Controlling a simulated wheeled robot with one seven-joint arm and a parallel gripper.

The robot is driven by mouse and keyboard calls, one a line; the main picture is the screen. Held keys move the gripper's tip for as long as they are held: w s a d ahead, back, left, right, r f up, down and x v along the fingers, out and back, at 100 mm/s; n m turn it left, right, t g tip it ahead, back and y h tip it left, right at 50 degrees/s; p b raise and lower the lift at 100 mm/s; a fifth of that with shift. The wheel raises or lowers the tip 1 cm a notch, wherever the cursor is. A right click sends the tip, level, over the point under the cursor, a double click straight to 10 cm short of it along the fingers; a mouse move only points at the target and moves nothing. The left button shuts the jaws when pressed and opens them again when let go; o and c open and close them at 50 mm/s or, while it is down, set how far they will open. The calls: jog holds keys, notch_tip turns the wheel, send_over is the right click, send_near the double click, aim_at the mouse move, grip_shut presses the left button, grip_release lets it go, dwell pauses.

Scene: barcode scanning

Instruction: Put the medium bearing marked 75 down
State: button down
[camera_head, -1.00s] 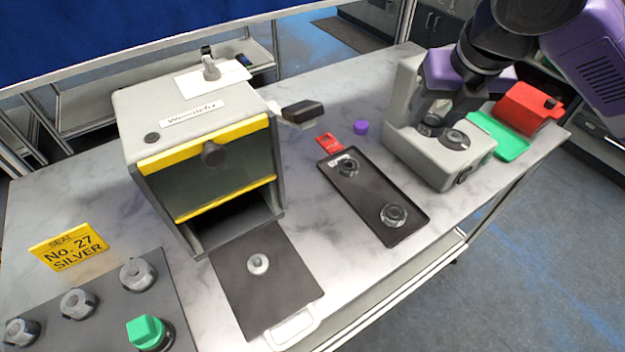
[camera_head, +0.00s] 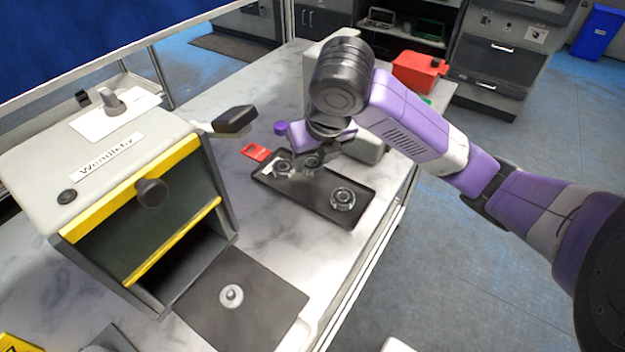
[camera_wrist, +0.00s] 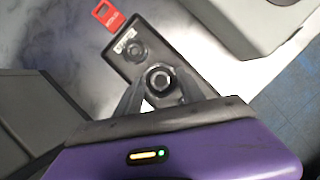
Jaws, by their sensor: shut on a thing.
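My gripper (camera_head: 312,163) is shut on a dark, ring-shaped bearing (camera_wrist: 162,82), held between the two fingers in the wrist view. In the head view the held bearing (camera_head: 311,160) is over the left half of the black tray (camera_head: 318,207). The tray also shows in the wrist view (camera_wrist: 150,37). I cannot read a 75 on the held bearing. One bearing (camera_head: 283,167) lies at the tray's far left end, near a white label. Another bearing (camera_head: 343,198) lies at its near right end. The gap between the held bearing and the tray is hard to judge.
A red tag (camera_head: 256,152) and purple cap (camera_head: 280,128) lie beyond the tray. The grey cabinet (camera_head: 130,200) with a yellow-edged door stands left. A dark mat (camera_head: 265,305) with a small round part lies in front. A grey machine (camera_head: 366,148) is partly behind my arm.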

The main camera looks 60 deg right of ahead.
aim_at(315, 173)
jog(key=shift+f+b, duration=0.45)
jog(key=shift+f, duration=2.45)
jog(key=shift+f, duration=0.15)
jog(key=c, duration=0.7)
grip_release()
jog(key=p+v, duration=0.3)
jog(key=v, duration=0.9)
